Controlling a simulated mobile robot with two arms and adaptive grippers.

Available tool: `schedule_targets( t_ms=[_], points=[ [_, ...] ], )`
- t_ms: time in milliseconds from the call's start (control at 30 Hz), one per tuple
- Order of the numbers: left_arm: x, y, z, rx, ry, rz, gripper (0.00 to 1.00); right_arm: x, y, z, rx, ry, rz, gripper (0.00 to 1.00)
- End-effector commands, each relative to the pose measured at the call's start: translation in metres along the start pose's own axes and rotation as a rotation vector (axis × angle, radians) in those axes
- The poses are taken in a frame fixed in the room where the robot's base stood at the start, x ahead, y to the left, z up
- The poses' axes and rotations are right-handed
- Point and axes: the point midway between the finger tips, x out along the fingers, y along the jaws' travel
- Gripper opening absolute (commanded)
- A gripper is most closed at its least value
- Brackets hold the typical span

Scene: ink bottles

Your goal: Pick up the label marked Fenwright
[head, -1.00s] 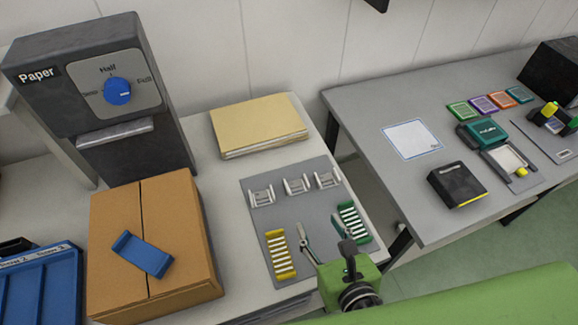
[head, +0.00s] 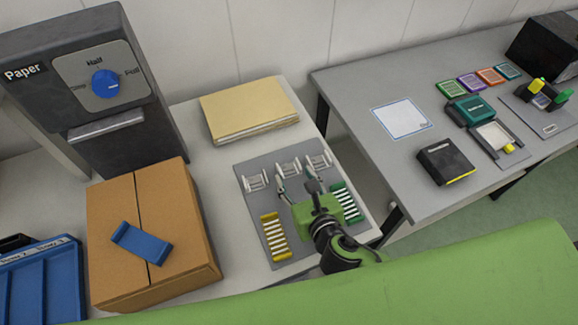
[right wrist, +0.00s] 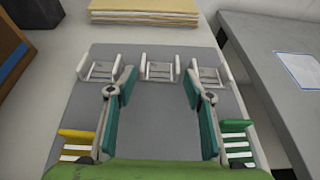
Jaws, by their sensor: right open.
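No word Fenwright is readable in either view. A yellow rack (head: 274,238) and a green rack (head: 346,203), each with several white strips, lie on a grey mat (head: 248,205). Three small white holders stand along the mat's far side: left (head: 257,181), middle (head: 289,168) and right (head: 318,160). Any writing on them is too small to read. My right gripper (head: 298,186) is open and empty over the mat, between the racks. In the right wrist view its fingers (right wrist: 158,92) are spread just short of the middle holder (right wrist: 160,69). My left gripper is not in view.
A brown box (head: 150,245) with a blue piece (head: 142,243) on it stands left of the mat. A paper stack (head: 248,112) lies behind. A paper machine (head: 90,80) stands at the back left. Across a gap, another table (head: 375,155) holds colored pads and a black box (head: 447,162).

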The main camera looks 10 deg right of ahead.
Motion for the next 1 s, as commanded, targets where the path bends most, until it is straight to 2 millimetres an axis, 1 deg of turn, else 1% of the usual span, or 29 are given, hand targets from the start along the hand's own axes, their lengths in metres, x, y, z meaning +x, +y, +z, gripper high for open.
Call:
schedule_targets(
  t_ms=[33, 100, 233, 467, 500, 533, 867, 1000],
  points=[
    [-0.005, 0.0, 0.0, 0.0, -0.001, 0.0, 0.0, 0.008, 0.0, 0.004, 0.001, -0.001, -0.001, 0.47],
    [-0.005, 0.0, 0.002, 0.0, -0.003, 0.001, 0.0, 0.018, -0.001, 0.002, 0.0, 0.0, -0.002, 0.47],
    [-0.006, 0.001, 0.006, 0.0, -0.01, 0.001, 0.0, 0.029, 0.0, 0.002, 0.0, 0.0, 0.0, 0.47],
    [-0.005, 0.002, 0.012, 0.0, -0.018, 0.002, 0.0, 0.03, 0.0, 0.001, 0.001, 0.001, 0.0, 0.47],
    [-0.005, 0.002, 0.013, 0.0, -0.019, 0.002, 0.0, 0.03, 0.0, 0.001, 0.001, 0.001, 0.0, 0.39],
    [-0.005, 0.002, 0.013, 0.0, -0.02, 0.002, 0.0, 0.03, 0.0, 0.001, 0.001, 0.001, 0.0, 0.34],
    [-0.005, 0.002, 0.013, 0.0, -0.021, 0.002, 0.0, 0.03, -0.001, 0.001, 0.0, 0.001, 0.0, 0.34],
    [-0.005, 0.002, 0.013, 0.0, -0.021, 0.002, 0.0, 0.028, 0.0, 0.005, 0.001, 0.0, 0.001, 0.34]
  ],
)
